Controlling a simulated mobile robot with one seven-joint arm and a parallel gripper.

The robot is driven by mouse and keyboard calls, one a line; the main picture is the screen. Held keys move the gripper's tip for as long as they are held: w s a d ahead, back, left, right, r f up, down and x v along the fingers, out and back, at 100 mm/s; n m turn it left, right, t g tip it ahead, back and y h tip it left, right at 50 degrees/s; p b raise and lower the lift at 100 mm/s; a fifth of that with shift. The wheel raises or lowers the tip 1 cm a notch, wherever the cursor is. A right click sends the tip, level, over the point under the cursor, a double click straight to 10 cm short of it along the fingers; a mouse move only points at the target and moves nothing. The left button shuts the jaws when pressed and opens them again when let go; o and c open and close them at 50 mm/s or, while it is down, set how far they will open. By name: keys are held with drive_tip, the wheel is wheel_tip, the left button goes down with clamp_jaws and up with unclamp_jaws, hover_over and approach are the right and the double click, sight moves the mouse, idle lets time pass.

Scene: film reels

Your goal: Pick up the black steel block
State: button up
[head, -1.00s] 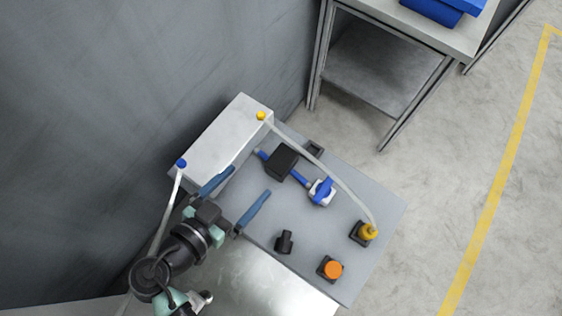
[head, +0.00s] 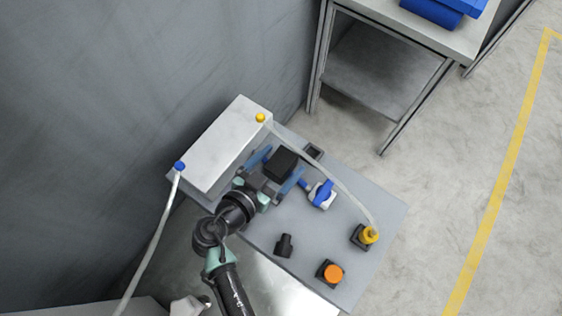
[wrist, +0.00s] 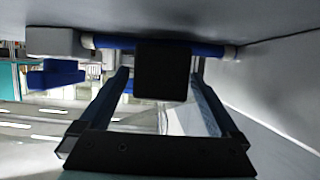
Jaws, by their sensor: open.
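The black steel block (head: 280,165) sits on the grey panel across a blue bar, next to the white box. In the wrist view the black block (wrist: 166,72) shows as a dark square in front of the blue bar (wrist: 112,42). My gripper (head: 284,158) is open, with one blue finger on each side of the block. In the wrist view the fingers reach forward to the left and right of the block, with a visible gap at least on the left. Whether the right finger touches it I cannot tell.
A blue valve handle (head: 322,194) is just right of the block. A hose arcs from a yellow fitting (head: 260,117) to another yellow fitting (head: 369,235). A black knob (head: 284,245) and an orange button (head: 332,273) stand nearer. The white box (head: 215,150) is left.

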drive_tip(key=shift+w+d+f, duration=0.1)
drive_tip(key=shift+w+d, duration=0.05)
clamp_jaws()
idle(0.4)
drive_tip(key=shift+w+r, duration=0.1)
drive_tip(key=shift+r, duration=0.1)
